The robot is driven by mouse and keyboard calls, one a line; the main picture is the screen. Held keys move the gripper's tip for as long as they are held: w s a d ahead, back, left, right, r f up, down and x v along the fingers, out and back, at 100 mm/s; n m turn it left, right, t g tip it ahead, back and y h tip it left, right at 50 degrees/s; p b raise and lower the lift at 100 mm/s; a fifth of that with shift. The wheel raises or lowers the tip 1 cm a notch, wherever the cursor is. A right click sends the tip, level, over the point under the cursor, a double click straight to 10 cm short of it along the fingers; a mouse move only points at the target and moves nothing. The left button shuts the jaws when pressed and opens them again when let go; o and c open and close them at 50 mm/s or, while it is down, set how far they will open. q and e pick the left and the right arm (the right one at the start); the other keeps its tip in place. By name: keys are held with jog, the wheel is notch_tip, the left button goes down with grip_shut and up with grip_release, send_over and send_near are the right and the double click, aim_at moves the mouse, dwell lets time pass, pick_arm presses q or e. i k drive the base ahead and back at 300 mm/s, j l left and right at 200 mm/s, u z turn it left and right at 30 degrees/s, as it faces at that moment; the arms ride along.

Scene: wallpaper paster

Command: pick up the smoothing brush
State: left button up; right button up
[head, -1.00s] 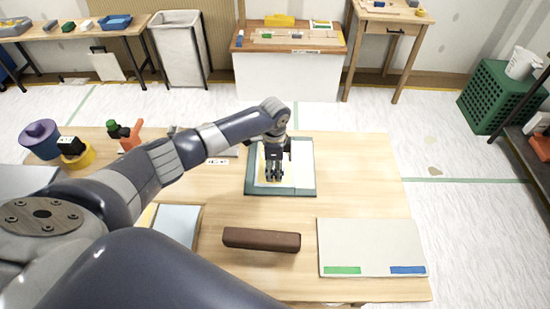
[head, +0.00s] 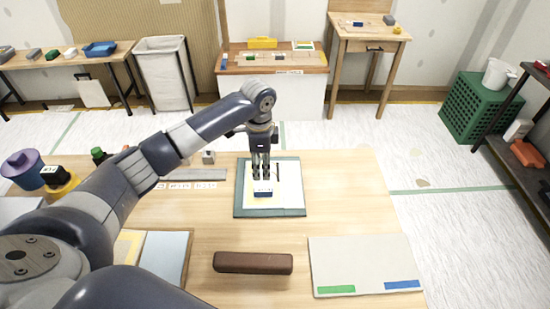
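A small blue and white block-like piece (head: 263,192), which looks like the smoothing brush, shows over the pale sheet on the green mat (head: 270,212). My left gripper (head: 262,178) points straight down just above it, with its dark fingertips at or very near its top edge. I cannot tell whether the fingers hold the piece or whether it rests on the sheet. My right gripper is out of view.
A brown bar (head: 253,263) lies in front of the mat. A pale board (head: 362,262) with green and blue strips is at front right. A purple pot (head: 24,169) stands at far left.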

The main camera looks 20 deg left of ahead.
aim_at(264, 264)
jog(key=k+l, duration=0.5)
jog(key=k, duration=0.2)
jog(key=k+l, duration=0.5)
jog(key=k, duration=0.15)
